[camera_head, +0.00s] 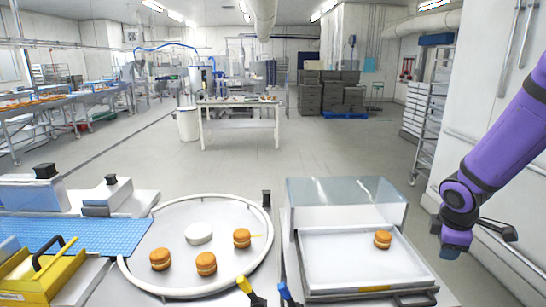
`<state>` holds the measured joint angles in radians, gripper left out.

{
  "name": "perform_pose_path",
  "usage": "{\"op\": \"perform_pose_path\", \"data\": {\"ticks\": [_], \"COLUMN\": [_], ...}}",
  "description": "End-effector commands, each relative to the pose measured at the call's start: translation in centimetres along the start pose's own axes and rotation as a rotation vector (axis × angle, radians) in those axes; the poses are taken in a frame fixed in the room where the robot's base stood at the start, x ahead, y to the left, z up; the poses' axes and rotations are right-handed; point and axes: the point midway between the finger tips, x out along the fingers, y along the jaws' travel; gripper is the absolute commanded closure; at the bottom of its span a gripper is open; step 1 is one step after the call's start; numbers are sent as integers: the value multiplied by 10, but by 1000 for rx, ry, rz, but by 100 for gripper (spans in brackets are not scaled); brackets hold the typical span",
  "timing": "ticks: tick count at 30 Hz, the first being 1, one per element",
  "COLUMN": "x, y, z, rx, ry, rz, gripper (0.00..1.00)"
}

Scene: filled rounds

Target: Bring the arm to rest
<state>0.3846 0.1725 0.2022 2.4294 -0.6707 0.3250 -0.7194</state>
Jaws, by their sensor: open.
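My purple arm (512,135) reaches in from the right edge and bends down at a dark joint. My gripper (478,240) is at its end, to the right of the clear-lidded tray, open with nothing seen in it. Its dark parts are small and partly hidden by the wrist. One filled round (383,239) lies on the white tray (350,272) under the raised clear lid (348,203). The gripper is apart from the tray and that round.
A round white table (150,235) holds three filled rounds (206,264) and a white disc (199,233). A blue mat (75,235) and yellow tool holder (45,280) lie left.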

Motion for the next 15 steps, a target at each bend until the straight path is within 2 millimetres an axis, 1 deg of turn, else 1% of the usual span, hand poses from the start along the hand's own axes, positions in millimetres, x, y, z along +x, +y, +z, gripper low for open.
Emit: {"op": "perform_pose_path", "data": {"ticks": [1,6,8,9,15], "x": [-19,-73,-92,-104,-160], "y": [0,-8,-13,-17,-44], "z": [0,2,3,3,4], "rx": [53,257,328,376,614], "ry": [-10,-23,-20,-15,33], "rz": [23,65,78,84,103], "gripper": [58,58,58,58,58]}}
